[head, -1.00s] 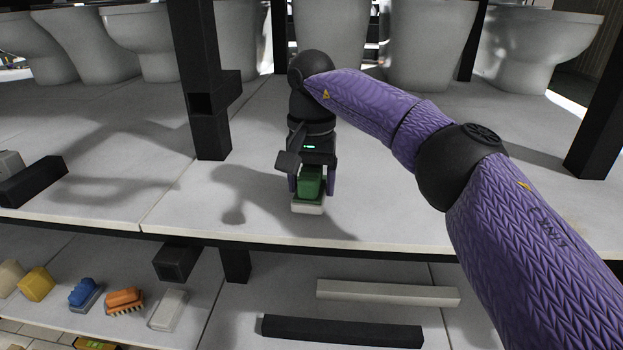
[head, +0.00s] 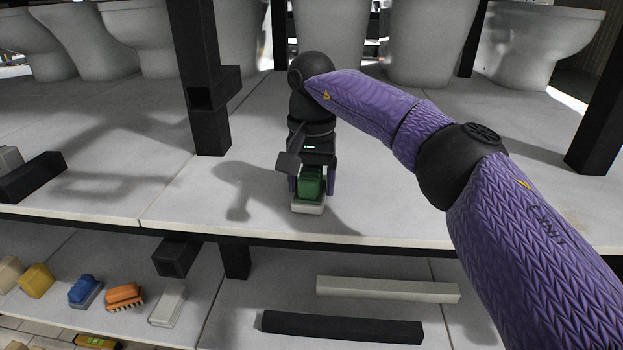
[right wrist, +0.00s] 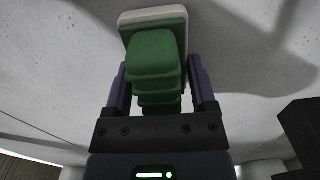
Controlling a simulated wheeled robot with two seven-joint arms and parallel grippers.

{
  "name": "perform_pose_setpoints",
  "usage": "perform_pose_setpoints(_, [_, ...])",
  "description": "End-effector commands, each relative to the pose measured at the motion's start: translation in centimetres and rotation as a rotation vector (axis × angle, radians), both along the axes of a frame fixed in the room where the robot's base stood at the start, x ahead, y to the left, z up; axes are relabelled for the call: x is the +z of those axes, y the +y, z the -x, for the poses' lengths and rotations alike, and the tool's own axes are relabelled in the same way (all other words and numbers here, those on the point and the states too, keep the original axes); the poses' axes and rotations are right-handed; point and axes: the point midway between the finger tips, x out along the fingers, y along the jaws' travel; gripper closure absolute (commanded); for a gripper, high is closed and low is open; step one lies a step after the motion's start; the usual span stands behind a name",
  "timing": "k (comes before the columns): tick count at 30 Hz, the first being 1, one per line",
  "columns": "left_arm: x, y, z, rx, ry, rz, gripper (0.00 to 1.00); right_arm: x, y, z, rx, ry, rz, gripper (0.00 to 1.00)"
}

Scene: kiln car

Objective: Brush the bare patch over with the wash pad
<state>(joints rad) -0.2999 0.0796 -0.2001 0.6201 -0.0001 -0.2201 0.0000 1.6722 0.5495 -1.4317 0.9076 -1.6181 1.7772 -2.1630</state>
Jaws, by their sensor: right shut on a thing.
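The wash pad (head: 309,207) has a green ribbed grip block on a pale flat base. My right gripper (head: 312,188) is shut on its green block, one finger on each side, above the near edge of the upper pale deck (head: 400,210). In the right wrist view the pad (right wrist: 153,55) sits between the purple fingers, its pale base at the far side. The base is at or very near the deck; I cannot tell whether it touches. I cannot make out a distinct bare patch. My left gripper is not in view.
Several pale toilet bowls (head: 430,50) stand at the back of the deck. Dark posts (head: 205,90) rise from it. A lower shelf holds a blue brush (head: 84,290), an orange brush (head: 124,296), a pale block (head: 167,306) and two long bars (head: 385,289).

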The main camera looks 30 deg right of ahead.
Motion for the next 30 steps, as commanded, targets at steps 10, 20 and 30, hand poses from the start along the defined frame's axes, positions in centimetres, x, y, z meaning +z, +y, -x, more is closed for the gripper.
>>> perform_pose_setpoints(10, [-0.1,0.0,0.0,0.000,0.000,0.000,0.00,-0.3,0.0,0.0,0.000,0.000,0.000,1.00])
perform_pose_setpoints(20, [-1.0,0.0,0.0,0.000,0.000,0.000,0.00,-0.4,-2.2,1.3,-0.001,0.000,0.000,1.00])
perform_pose_setpoints(30, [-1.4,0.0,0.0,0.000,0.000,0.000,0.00,-0.3,-4.4,2.7,0.000,0.001,0.001,1.00])
